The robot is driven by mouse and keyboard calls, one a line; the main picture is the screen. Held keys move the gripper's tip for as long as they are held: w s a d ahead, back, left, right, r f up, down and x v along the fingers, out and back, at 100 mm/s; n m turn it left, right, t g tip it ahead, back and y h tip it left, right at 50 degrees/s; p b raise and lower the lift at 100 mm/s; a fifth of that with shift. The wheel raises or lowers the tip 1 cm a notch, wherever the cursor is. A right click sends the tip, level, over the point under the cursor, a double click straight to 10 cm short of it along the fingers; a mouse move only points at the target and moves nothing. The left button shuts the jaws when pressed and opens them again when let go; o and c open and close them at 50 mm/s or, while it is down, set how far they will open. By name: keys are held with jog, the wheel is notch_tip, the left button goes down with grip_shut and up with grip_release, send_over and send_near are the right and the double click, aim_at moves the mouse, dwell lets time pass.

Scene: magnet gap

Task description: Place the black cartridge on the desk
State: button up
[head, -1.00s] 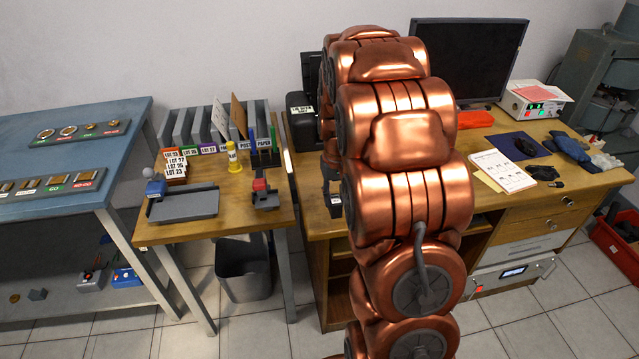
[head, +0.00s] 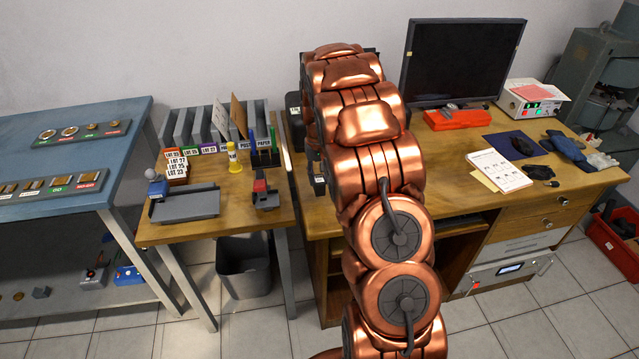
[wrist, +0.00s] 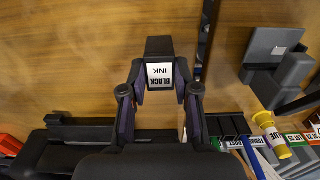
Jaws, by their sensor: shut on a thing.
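The black cartridge (wrist: 158,49) has a white "BLACK INK" label and sits between the fingertips of my gripper (wrist: 160,88) in the wrist view. My gripper is shut on it. In the head view the cartridge (head: 319,185) shows as a small dark block with a white label, left of my arm, over the desk's left end. The wooden desk (head: 440,185) is behind and below it. Bare desk top (wrist: 70,60) shows around the cartridge in the wrist view. I cannot tell whether the cartridge touches the desk. My arm hides most of the gripper in the head view.
A side table (head: 220,234) with a grey tray (head: 185,205) and a black-and-red stapler-like tool (head: 265,193) stands left of the desk, across a narrow gap. A monitor (head: 462,60), an orange case (head: 458,118) and papers (head: 500,170) are on the desk. The desk's front middle is clear.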

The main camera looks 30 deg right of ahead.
aim_at(319, 179)
jog(key=shift+f+p, duration=0.45)
jog(key=shift+f, duration=1.15)
jog(key=shift+f, duration=0.2)
jog(key=o, duration=0.9)
